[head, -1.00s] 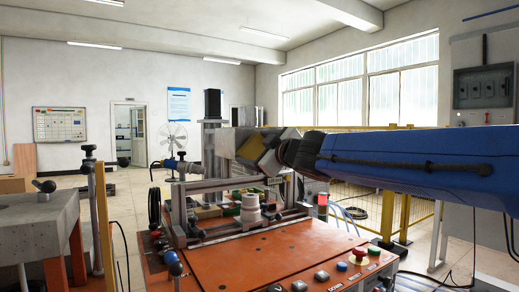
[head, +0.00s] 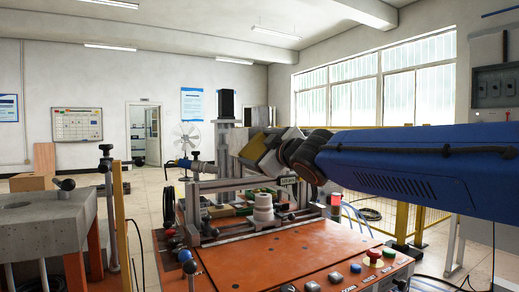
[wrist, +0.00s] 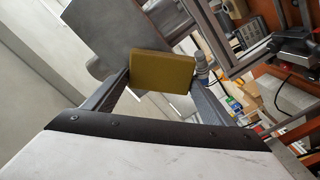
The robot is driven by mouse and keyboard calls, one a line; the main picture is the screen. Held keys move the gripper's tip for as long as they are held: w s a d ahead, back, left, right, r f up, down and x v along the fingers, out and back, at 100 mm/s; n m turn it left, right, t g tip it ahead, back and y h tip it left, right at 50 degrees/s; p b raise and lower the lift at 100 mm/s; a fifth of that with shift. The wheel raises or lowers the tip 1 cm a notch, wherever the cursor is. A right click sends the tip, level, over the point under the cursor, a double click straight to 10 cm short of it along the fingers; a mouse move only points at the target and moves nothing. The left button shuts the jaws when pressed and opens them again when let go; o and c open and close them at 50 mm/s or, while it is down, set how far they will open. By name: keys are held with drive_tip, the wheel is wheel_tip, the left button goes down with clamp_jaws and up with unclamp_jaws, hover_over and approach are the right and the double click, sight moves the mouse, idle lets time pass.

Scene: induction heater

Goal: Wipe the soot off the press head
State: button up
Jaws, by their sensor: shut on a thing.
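My gripper (wrist: 160,90) is shut on a flat yellow-brown pad (wrist: 162,72), held between its two dark fingers. The pad also shows in the head view (head: 252,151), at the end of my blue arm. The press head (wrist: 112,32) is a plain grey block beyond the pad in the wrist view; the pad overlaps its lower right edge there. In the head view the press head (head: 235,141) is partly hidden behind the gripper and pad. I cannot tell whether the pad touches it. No soot can be made out on the visible faces.
A grey table (head: 45,222) stands at left. A yellow fence (head: 405,205) lies behind my arm. Open floor shows at centre left.

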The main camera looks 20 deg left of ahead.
drive_tip(key=shift+s+f, duration=0.1)
drive_tip(key=shift+s, duration=0.05)
drive_tip(key=shift+v, duration=2.85)
drive_tip(key=shift+d, duration=0.1)
drive_tip(key=v, duration=0.3)
drive_tip(key=shift+x, duration=3.45)
drive_tip(key=shift+x, duration=1.05)
